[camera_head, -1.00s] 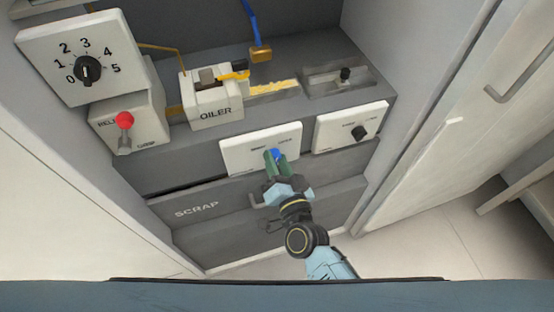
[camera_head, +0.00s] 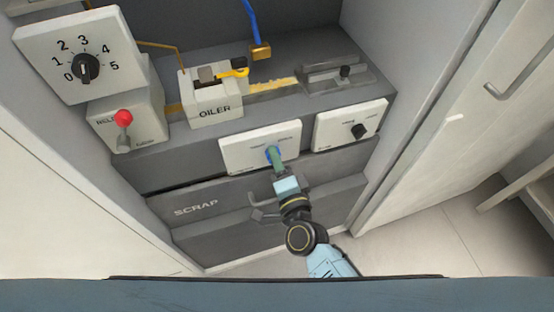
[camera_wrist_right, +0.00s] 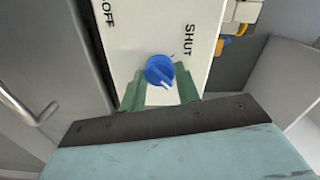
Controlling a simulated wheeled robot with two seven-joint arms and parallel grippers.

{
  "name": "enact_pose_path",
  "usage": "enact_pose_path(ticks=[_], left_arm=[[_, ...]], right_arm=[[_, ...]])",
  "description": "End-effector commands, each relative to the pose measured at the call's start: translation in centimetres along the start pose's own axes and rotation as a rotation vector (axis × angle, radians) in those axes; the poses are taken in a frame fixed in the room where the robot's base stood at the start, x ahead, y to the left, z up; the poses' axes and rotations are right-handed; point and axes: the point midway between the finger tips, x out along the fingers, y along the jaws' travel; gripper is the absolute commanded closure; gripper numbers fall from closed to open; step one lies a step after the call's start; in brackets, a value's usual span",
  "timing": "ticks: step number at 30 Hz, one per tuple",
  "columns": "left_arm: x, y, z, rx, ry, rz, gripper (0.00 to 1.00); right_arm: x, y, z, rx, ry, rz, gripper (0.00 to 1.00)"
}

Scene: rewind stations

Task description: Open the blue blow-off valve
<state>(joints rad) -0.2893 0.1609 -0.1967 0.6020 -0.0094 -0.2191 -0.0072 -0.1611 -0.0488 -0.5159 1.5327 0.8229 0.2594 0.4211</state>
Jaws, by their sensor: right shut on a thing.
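The blue valve knob (camera_head: 268,153) sits on a white panel (camera_head: 235,158) on the front of the station. My right gripper (camera_head: 276,158) is shut on the knob, its green fingers covering much of it in the head view. In the right wrist view the knob (camera_wrist_right: 158,69) lies between the fingertips of my right gripper (camera_wrist_right: 160,88). Its white mark points down and slightly right there, while the word SHUT is up and to its right. Lettering ending in OFF runs at the left. Any other label is hidden. My left gripper is not in view.
A second white panel with a black knob (camera_head: 359,131) is close on the right. The OILER box (camera_head: 214,113), a red-topped lever (camera_head: 123,118) and a numbered dial (camera_head: 85,68) stand behind and left.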

Motion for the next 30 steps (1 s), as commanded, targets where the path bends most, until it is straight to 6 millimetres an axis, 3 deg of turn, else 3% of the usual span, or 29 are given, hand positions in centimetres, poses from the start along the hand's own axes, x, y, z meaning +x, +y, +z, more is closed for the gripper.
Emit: enact_pose_path(ticks=[14, 15, 19, 30], left_arm=[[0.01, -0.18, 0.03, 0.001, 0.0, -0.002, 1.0], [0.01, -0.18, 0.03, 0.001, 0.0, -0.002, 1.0], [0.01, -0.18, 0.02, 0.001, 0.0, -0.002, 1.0], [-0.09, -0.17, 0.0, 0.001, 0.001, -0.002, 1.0]], right_arm=[[0.01, -0.02, -0.05, 0.014, 0.001, 0.0, 0.91], [0.01, -0.02, -0.05, 0.014, 0.001, 0.0, 0.63], [0.01, -0.02, -0.04, 0.013, 0.001, 0.0, 0.46], [-0.63, 0.07, 0.0, 0.011, -0.001, 0.002, 0.46]])
